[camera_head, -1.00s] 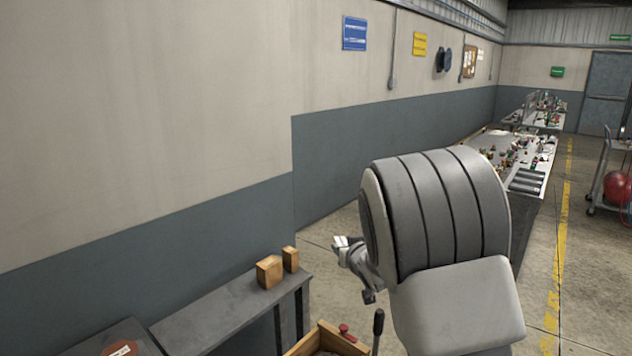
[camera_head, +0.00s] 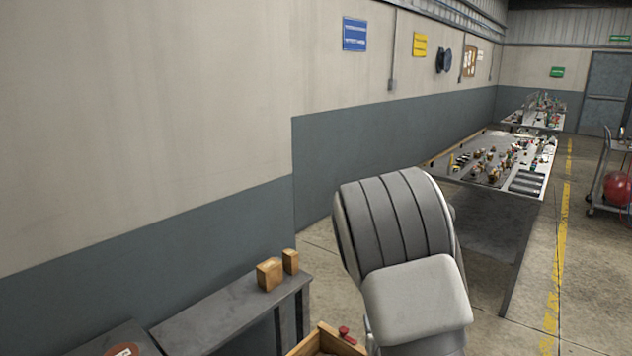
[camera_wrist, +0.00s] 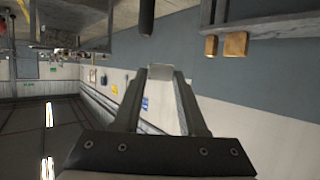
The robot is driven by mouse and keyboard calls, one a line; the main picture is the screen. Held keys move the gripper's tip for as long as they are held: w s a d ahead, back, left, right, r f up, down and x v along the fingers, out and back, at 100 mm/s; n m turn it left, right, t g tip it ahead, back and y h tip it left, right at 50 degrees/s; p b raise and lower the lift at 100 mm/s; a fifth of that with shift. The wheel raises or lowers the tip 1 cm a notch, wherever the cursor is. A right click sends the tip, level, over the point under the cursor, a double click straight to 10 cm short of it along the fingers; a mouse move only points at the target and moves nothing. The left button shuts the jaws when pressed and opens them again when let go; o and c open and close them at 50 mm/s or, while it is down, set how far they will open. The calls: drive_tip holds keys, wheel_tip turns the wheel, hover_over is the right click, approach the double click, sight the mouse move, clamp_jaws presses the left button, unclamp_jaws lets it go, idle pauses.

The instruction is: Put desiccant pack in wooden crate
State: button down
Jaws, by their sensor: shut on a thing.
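My gripper (camera_wrist: 162,76) shows in the wrist view with its two fingers on either side of a small pale piece, which I take to be the desiccant pack (camera_wrist: 160,73). It is shut on this piece, held at the fingertips. In the head view my own arm hides the gripper and the pack. The wooden crate (camera_head: 322,338) shows only in part at the bottom edge of the head view, left of my arm. Its inside is mostly out of frame. I cannot make out the crate in the wrist view.
Two small wooden blocks (camera_head: 270,275) stand on a grey bench (camera_head: 215,312) along the wall; the larger also shows in the wrist view (camera_wrist: 235,45). A red object (camera_head: 345,332) is at the crate's edge. A table of small parts (camera_head: 490,160) stands beyond my arm.

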drive_tip(key=shift+s+d+f, duration=0.15)
drive_tip(key=shift+s+f, duration=0.7)
drive_tip(key=shift+f, duration=0.2)
drive_tip(key=shift+s, duration=0.1)
